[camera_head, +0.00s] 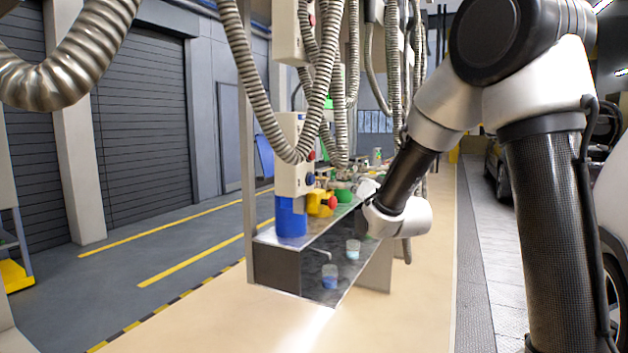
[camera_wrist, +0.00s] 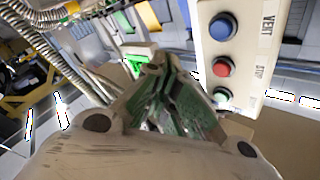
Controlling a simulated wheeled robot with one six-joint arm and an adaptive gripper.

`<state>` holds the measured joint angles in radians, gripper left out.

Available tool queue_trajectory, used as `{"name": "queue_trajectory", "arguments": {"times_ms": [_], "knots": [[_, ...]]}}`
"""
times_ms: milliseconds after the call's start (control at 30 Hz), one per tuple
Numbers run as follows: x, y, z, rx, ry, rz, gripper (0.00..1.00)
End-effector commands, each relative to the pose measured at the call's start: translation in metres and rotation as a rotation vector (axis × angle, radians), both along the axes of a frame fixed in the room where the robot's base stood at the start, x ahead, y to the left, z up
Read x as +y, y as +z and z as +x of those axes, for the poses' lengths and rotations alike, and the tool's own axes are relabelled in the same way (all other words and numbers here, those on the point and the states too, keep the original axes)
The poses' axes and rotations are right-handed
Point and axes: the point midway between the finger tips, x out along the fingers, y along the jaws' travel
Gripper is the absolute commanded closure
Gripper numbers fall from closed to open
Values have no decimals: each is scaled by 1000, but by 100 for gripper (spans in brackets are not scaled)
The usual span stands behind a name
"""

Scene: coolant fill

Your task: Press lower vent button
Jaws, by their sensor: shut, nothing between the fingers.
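In the wrist view a pale control box (camera_wrist: 245,50) stands to the right. It carries a blue button (camera_wrist: 223,27) beside the label VENT, a red button (camera_wrist: 222,67) and a small pale green button (camera_wrist: 222,95). My gripper (camera_wrist: 160,62) is shut and empty, to the left of the box and apart from the buttons in the picture. In the head view the lower control box (camera_head: 291,178) shows a red button and a blue button (camera_head: 310,179) on its right side. My wrist is to the right of this box; the fingertips are hard to make out there.
Ribbed hoses (camera_head: 262,95) hang in front of and around the boxes. Below are a blue container (camera_head: 291,222), a yellow part (camera_head: 320,203) and a metal shelf (camera_head: 272,238) with cups (camera_head: 330,276) under it. The floor at left is open.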

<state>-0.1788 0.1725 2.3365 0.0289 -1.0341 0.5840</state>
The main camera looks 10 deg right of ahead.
Motion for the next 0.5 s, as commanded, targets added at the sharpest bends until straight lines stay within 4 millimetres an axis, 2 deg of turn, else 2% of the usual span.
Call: {"name": "queue_trajectory", "arguments": {"times_ms": [133,500], "knots": [[-1,12,-2,-47,4,40,100],[0,12,-1,-43,5,50,100]]}}
